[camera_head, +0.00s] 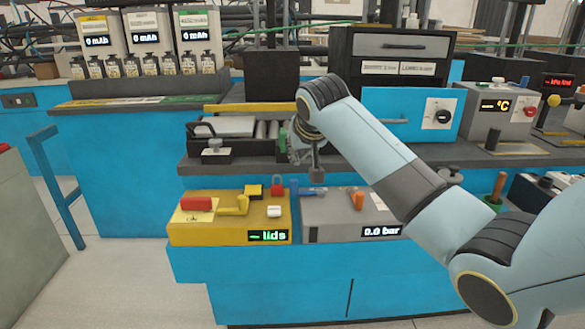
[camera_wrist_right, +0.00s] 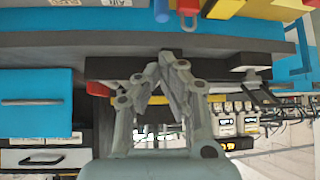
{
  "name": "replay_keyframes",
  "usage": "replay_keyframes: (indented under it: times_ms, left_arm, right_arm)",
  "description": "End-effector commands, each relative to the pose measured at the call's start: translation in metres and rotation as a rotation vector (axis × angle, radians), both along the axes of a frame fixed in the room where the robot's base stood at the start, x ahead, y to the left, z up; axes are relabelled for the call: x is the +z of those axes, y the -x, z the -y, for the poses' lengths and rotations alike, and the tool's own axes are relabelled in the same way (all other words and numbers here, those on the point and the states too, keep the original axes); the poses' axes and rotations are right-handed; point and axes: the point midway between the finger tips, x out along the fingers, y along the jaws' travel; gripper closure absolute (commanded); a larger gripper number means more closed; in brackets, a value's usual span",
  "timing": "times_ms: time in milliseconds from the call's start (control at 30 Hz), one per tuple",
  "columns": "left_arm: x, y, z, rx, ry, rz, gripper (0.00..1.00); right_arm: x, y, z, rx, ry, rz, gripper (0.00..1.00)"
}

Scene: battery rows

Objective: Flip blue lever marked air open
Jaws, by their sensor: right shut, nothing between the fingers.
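A blue lever (camera_head: 294,187) stands at the left end of the grey box (camera_head: 335,222) with the 0.0 bar display. In the right wrist view the blue lever (camera_wrist_right: 161,10) shows at the top edge, partly cut off, beside a red padlock (camera_wrist_right: 188,10). I cannot read its marking. My right gripper (camera_head: 317,175) points down just above and behind the grey box, slightly right of the lever. Its fingers are shut and empty, and in the wrist view the fingertips (camera_wrist_right: 172,58) are apart from the lever. My left gripper is not in view.
A yellow box (camera_head: 230,232) with a lids display adjoins the grey box on the left. An orange lever (camera_head: 357,199) stands on the grey box to the right. A dark shelf edge (camera_head: 240,164) with a roller tray lies behind.

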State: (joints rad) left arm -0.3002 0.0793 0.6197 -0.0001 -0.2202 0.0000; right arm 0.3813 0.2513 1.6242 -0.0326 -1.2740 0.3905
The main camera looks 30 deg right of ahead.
Motion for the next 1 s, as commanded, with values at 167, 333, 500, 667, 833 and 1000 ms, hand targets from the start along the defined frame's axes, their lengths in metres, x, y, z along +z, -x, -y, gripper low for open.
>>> replay_keyframes:
  times_ms: [167,333,500,667,833,1000]
  left_arm:
    - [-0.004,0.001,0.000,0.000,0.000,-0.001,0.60]
    - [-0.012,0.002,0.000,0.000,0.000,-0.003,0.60]
    - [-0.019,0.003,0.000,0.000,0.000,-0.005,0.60]
    - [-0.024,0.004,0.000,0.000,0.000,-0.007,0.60]
    - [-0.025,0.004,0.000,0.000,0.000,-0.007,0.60]
    - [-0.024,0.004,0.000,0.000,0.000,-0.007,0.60]
  right_arm:
    - [-0.013,-0.009,0.004,-0.001,0.000,-0.003,1.00]
    - [-0.036,-0.029,0.012,-0.001,-0.001,-0.004,1.00]
    - [-0.058,-0.047,0.019,0.001,-0.001,-0.003,1.00]
    - [-0.070,-0.059,0.024,0.001,-0.001,-0.002,1.00]
    - [-0.073,-0.063,0.025,0.001,0.000,-0.001,1.00]
    - [-0.073,-0.063,0.026,0.001,0.000,-0.001,1.00]
